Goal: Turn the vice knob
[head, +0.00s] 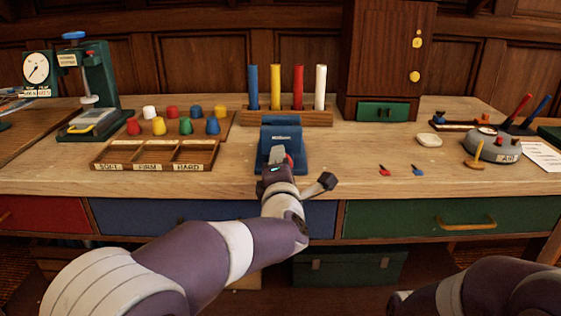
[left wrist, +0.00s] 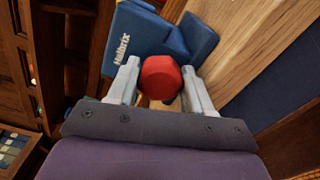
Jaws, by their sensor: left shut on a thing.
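The blue vice (head: 280,135) stands near the front edge of the bench, in front of the rack of coloured rods. It also shows in the left wrist view (left wrist: 137,42), with white lettering on its side. Its red knob (left wrist: 161,77) sits between the two pale fingers of my left gripper (head: 283,164), which is shut on it. In the head view the gripper hides most of the knob. My right arm shows only in part at the bottom right, and its gripper is out of view.
A tray marked SOFT, FIRM, HARD (head: 155,166) and several coloured pegs (head: 172,112) are left of the vice. A rod rack (head: 287,117) stands behind. Small red and blue pieces (head: 384,170) lie to the right. A round grey device (head: 493,146) stands farther right.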

